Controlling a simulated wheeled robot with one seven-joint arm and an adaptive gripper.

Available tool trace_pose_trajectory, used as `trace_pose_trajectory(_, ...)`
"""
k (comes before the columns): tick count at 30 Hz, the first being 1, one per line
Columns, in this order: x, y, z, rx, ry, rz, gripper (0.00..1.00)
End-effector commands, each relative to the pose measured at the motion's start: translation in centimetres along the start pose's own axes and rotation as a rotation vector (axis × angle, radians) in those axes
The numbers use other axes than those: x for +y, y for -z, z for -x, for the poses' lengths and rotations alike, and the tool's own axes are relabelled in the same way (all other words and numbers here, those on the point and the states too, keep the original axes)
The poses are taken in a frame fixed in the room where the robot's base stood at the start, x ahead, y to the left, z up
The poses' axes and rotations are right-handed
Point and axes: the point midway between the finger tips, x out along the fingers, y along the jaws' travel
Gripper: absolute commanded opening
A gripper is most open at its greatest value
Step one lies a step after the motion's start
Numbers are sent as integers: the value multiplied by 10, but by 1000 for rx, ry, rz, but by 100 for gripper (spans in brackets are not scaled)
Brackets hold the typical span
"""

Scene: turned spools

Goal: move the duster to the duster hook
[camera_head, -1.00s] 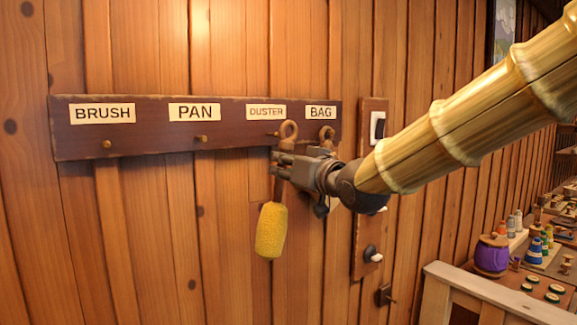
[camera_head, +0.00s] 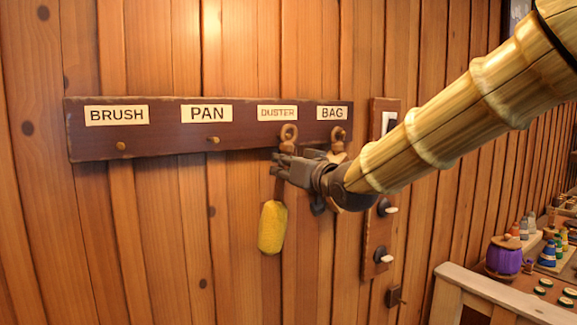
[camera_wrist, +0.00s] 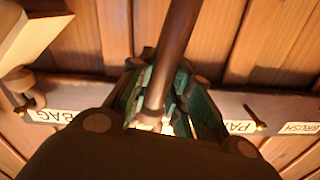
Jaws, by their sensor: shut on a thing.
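The duster has a yellow head (camera_head: 272,228) hanging down, a brown handle, which shows in the wrist view (camera_wrist: 178,45), and a wooden ring (camera_head: 289,134) on top. My gripper (camera_head: 281,165) is shut on the handle just below the ring and holds it upright. The ring is in front of the rack board, just below and right of the middle of the DUSTER label (camera_head: 277,113). The duster hook is hidden behind the ring, and I cannot tell whether the ring is around it.
The dark rack board (camera_head: 170,143) has bare pegs under BRUSH (camera_head: 121,146) and PAN (camera_head: 213,140). A wooden ring (camera_head: 338,139) hangs under BAG, close right of my gripper. A switch panel (camera_head: 376,235) is further right. A bench with spools (camera_head: 503,256) stands at lower right.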

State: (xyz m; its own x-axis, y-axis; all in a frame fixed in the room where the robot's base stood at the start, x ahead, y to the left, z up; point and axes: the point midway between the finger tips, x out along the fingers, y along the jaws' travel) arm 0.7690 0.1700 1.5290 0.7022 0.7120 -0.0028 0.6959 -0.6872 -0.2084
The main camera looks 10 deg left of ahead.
Motion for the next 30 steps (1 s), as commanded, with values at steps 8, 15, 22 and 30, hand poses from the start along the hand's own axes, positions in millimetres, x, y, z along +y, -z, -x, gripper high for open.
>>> trace_pose_trajectory(8, 0, 4, -13, 6, 0, 1, 3)
trace_pose_trajectory(15, 1, -2, -23, 5, 0, 0, 3)
trace_pose_trajectory(22, 2, -7, -28, 4, 0, -1, 3)
trace_pose_trajectory(30, 2, -8, -30, 4, 1, 0, 3)
